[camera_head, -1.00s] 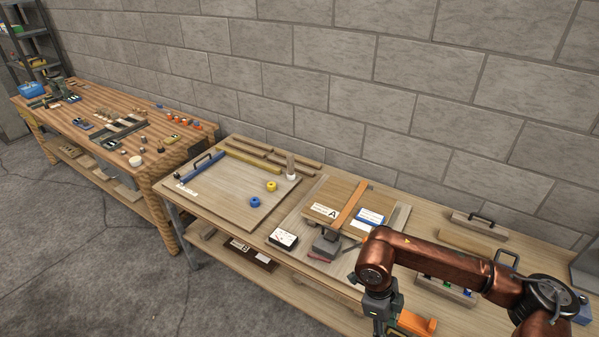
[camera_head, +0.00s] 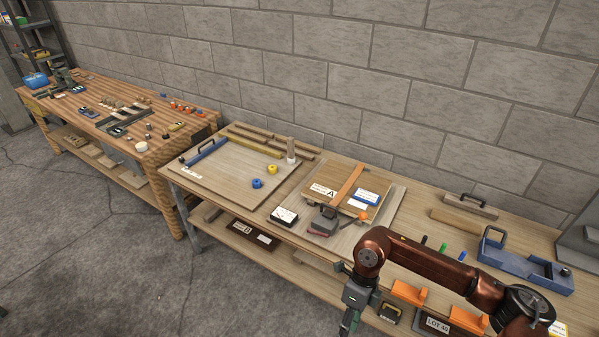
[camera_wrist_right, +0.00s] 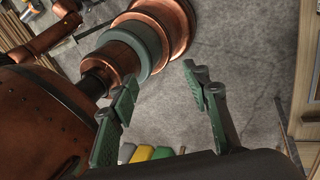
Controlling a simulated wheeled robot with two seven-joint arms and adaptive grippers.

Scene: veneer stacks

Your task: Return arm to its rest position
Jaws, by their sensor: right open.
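My right arm, copper-coloured, comes in from the lower right in the head view. Its gripper (camera_head: 349,322) hangs pointing down in front of the near bench edge, and its tips are cut off or hard to make out there. In the right wrist view the two green fingers of the right gripper (camera_wrist_right: 161,80) stand apart with nothing between them. Copper parts of my own body fill the left and top of that view, with grey floor behind the fingers. My left gripper is not in view.
The near bench (camera_head: 420,210) holds a board (camera_head: 350,187) marked A, a blue holder (camera_head: 525,268), orange blocks (camera_head: 408,292) and a LOT 40 label (camera_head: 437,325) close to my right arm. A second bench (camera_head: 110,115) stands at left. Open floor (camera_head: 90,230) lies in front.

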